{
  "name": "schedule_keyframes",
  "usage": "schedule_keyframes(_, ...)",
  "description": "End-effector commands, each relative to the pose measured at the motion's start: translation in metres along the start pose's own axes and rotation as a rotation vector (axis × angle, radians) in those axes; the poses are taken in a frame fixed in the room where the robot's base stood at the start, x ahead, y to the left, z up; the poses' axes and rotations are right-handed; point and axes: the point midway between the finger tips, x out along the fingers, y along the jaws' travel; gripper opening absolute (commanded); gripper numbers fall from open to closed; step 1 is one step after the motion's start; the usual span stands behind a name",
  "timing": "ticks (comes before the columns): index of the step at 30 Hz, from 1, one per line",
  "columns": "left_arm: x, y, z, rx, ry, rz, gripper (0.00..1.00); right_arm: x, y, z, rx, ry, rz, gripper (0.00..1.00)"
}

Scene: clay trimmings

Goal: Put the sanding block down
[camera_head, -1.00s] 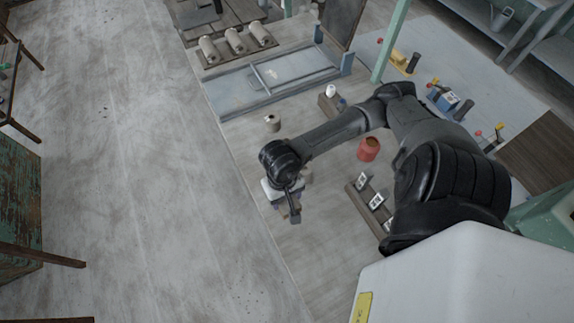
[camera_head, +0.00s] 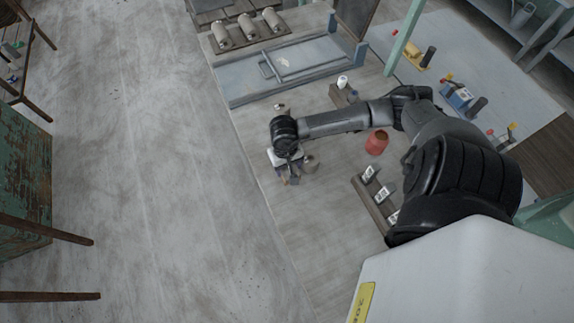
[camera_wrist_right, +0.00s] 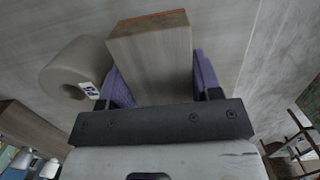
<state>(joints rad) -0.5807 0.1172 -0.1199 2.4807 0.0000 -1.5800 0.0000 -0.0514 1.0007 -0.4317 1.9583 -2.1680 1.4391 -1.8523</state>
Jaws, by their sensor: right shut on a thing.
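The sanding block is a grey-brown block (camera_wrist_right: 152,52) with an orange-brown strip along its far edge. It sits between the purple fingers of my right gripper (camera_wrist_right: 158,80) in the right wrist view, and the gripper is shut on it. In the head view my right gripper (camera_head: 290,178) is low over the near-left part of the worktable (camera_head: 300,235). The block is small and mostly hidden there. I cannot tell whether it touches the table. My left gripper is not in view.
A grey roll-like piece (camera_wrist_right: 75,72) with a label stands close beside the block. A small pot (camera_head: 279,107) is partly hidden behind my wrist. The table's front is clear.

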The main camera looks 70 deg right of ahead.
Motion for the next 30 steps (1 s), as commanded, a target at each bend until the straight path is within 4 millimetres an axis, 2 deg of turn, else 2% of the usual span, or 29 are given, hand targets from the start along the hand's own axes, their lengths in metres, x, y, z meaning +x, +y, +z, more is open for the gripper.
schedule_keyframes(4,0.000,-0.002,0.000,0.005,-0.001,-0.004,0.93,0.015,0.000,-0.002,0.002,0.000,0.000,0.39)
schedule_keyframes(16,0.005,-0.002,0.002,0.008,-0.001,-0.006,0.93,0.020,0.000,-0.003,0.000,0.001,0.001,0.39)
schedule_keyframes(17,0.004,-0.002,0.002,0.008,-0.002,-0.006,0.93,0.019,0.000,-0.003,0.000,0.001,0.001,0.60)
schedule_keyframes(19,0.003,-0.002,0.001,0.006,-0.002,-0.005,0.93,0.018,0.000,-0.003,0.000,0.001,0.001,0.67)
schedule_keyframes(30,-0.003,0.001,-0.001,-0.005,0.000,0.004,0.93,0.013,0.000,-0.002,0.000,0.000,0.000,0.69)
